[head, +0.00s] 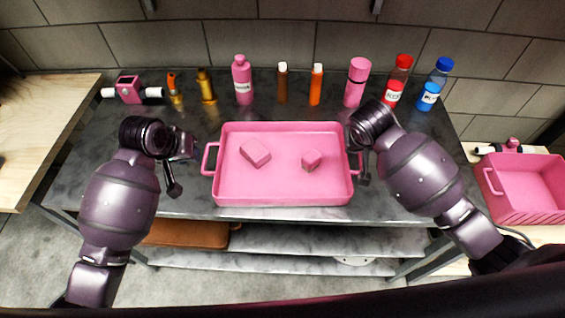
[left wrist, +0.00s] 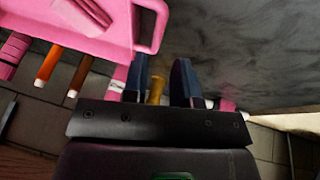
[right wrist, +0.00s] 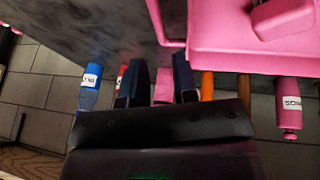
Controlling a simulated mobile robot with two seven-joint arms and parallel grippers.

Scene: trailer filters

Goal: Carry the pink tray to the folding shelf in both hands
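The pink tray (head: 285,187) sits flat on the dark marble-topped table, with two pink blocks (head: 255,152) (head: 312,159) in it. It has a loop handle at each short end. My left gripper (head: 181,164) is open beside the left handle (head: 209,158); in the left wrist view the handle (left wrist: 161,25) lies ahead of the fingers (left wrist: 162,82), not gripped. My right gripper (head: 364,164) is open close to the right handle, partly hiding it; the right wrist view shows that handle (right wrist: 158,25) ahead of the empty fingers (right wrist: 160,82). I cannot make out which surface is the folding shelf.
Several bottles stand along the table's back edge, including a pink bottle (head: 242,82), a red one (head: 398,82) and a blue one (head: 434,85). A pink bin (head: 525,190) stands on a wooden surface at right. A lower shelf (head: 290,243) holds a brown case (head: 187,233).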

